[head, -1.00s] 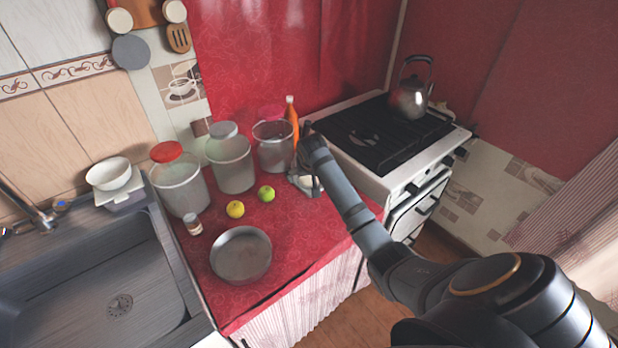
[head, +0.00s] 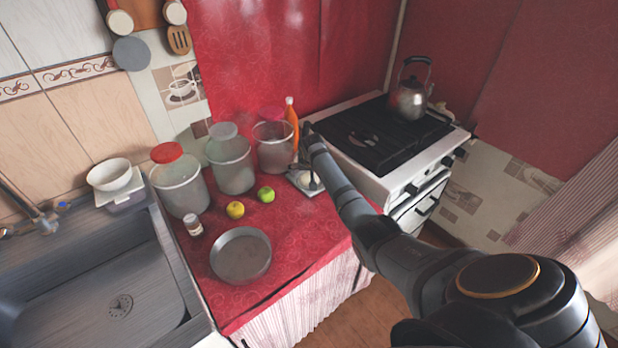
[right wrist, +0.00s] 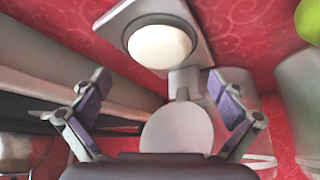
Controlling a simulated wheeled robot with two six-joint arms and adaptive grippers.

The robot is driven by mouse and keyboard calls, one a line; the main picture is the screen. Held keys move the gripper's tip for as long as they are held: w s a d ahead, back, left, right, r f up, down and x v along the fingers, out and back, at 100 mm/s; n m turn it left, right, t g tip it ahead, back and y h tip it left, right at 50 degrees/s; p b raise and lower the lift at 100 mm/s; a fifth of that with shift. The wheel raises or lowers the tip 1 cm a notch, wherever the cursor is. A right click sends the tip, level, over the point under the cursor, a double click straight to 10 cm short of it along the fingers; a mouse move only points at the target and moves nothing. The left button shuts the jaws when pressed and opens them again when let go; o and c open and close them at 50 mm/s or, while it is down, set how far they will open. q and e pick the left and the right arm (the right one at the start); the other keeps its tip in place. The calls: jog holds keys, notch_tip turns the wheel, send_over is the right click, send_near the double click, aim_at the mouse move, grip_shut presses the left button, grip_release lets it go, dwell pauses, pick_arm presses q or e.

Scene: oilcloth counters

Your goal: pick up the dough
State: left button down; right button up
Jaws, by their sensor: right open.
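The dough (right wrist: 160,46) is a smooth, pale, rounded lump in a shallow grey dish on a light, flat-edged base (right wrist: 190,12). In the head view the dough (head: 303,179) shows small beside my gripper, at the counter's right side near the stove. My right gripper (right wrist: 161,95) is open and empty, its two fingers spread wide. In the right wrist view the dough lies beyond the fingertips, between their lines, apart from both. In the head view my right gripper (head: 314,183) is small and partly hidden by its own arm. My left gripper is not in view.
Large jars (head: 230,165) and an orange bottle (head: 291,115) stand behind the dough. A yellow fruit (head: 235,210) and a green one (head: 266,194) lie left of it. The stove (head: 372,175) borders it on the right. The counter's front right is clear.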

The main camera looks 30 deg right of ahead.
jog(key=x, duration=0.2)
jog(key=shift+w+f, duration=0.15)
jog(key=shift+f, duration=0.15)
jog(key=shift+r, duration=0.1)
jog(key=shift+c, duration=0.9)
jog(key=c, duration=1.3)
jog(key=shift+d+r, duration=0.1)
jog(key=shift+r, duration=0.25)
notch_tip(320, 180, up, 2)
jog(key=shift+r, duration=0.1)
jog(key=s+a+r, duration=0.1)
jog(key=s+r, duration=0.2)
jog(key=s, duration=0.1)
jog(key=s+a+r, duration=0.2)
jog(key=s+r, duration=0.1)
jog(key=s, duration=0.1)
jog(key=s+a+r, duration=0.1)
jog(key=s+r, duration=0.3)
jog(key=s, duration=0.1)
jog(key=shift+s+a+r, duration=0.1)
jog(key=shift+s+a, duration=0.05)
jog(key=shift+a, duration=0.25)
